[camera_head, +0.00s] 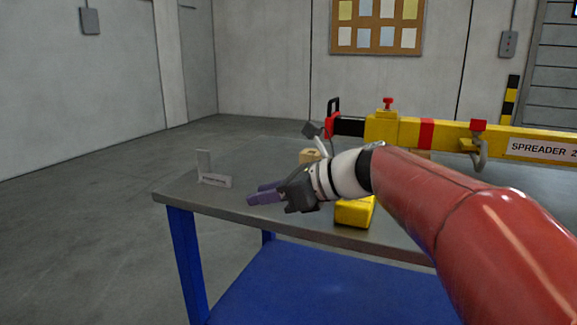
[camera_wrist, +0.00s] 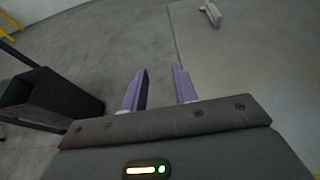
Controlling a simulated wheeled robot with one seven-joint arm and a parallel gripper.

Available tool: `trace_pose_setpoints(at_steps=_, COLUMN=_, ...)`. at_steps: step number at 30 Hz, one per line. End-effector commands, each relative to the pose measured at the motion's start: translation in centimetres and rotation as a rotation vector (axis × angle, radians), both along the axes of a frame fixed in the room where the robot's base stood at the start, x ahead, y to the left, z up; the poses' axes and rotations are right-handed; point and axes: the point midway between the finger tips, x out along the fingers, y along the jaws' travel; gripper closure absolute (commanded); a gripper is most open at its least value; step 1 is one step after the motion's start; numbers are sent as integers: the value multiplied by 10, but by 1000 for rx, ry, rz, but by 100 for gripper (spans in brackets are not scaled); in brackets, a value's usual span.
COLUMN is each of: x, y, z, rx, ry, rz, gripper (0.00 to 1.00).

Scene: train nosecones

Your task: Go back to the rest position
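My gripper (camera_head: 264,193) is at the end of my red arm, above the near left part of the grey-topped table (camera_head: 240,212). In the wrist view its two purple fingers (camera_wrist: 158,88) stand apart with nothing between them. Beyond the fingers the wrist view shows bare grey floor and the table's edge.
A small grey bracket (camera_head: 214,181) stands on the table's left corner; the wrist view also shows it (camera_wrist: 211,14). A yellow block (camera_head: 355,212) sits below my forearm. A yellow spreader beam (camera_head: 450,135) lies along the back right. A dark box-like object (camera_wrist: 50,98) is at left in the wrist view. Floor at left is clear.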

Motion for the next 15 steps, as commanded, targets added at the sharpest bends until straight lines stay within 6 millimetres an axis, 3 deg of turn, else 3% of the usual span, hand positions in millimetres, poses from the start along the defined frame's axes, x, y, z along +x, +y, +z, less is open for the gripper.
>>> trace_pose_setpoints(at_steps=8, x=-21, y=-5, z=-23, rx=-175, ry=-117, rz=50, gripper=71)
trace_pose_setpoints(at_steps=15, x=-53, y=-23, z=-57, rx=-442, ry=-290, rz=160, gripper=71)
